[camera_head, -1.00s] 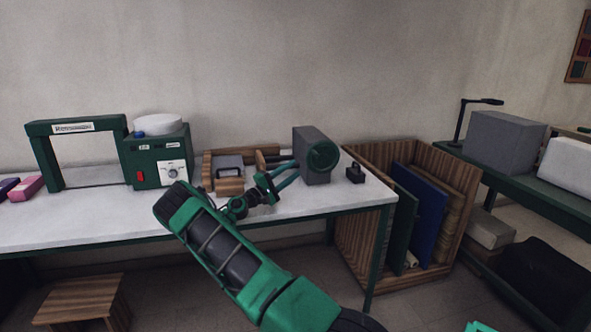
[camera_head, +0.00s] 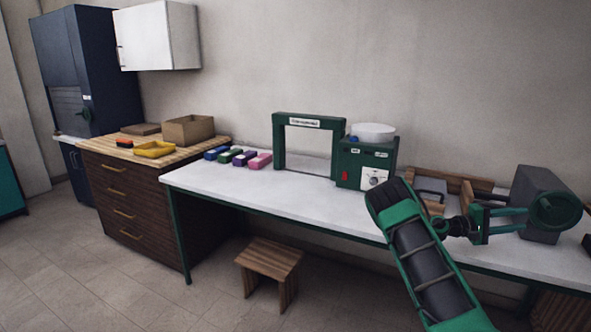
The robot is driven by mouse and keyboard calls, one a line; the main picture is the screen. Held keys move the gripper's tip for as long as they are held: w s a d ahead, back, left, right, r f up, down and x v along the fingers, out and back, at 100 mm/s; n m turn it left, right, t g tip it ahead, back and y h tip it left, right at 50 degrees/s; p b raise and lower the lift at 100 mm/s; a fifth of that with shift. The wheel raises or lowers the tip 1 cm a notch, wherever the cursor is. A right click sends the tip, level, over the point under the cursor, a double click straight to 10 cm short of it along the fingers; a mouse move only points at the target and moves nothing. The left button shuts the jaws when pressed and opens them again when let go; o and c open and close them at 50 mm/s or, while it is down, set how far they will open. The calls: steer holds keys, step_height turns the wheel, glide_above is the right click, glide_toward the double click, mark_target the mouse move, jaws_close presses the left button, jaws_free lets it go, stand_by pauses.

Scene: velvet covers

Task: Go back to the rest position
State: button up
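My gripper (camera_head: 527,220) is at the right of the head view, above the white bench (camera_head: 255,192). Its two green fingers point right and stand apart, with nothing visible between them. The finger ends overlap the grey box (camera_head: 535,188) and reach close to its round green ring (camera_head: 556,211); I cannot tell whether they touch it. My arm reaches up from the bottom right, bent at the elbow, and hides part of the bench.
A green frame (camera_head: 310,122) and a green device with a white bowl (camera_head: 374,131) stand behind my elbow. Wooden trays (camera_head: 455,184) lie behind my gripper. Several coloured blocks (camera_head: 238,157) are on the bench's left. A stool (camera_head: 268,260) stands below. Floor at left is clear.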

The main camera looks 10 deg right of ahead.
steer(key=s+a+m+y, duration=0.2)
steer(key=s+m+y, duration=0.1)
steer(key=s+y, duration=0.3)
steer(key=s+a+m+y, duration=0.2)
steer(key=s+y, duration=0.1)
steer(key=s, duration=0.6)
steer(key=s+a+r+t+y, duration=0.1)
steer(key=s+a+y, duration=0.2)
steer(key=s+a, duration=0.4)
steer(key=s+a+r+t+y, duration=0.1)
steer(key=s+a+y, duration=0.3)
steer(key=a, duration=1.2)
steer(key=s+a+r+t+y, duration=0.1)
steer(key=s+a+t+y, duration=0.1)
steer(key=s+a, duration=0.9)
steer(key=shift+s+a+n+t+y, duration=0.2)
steer(key=shift+s+n+t+y, duration=0.15)
steer(key=shift+y, duration=0.55)
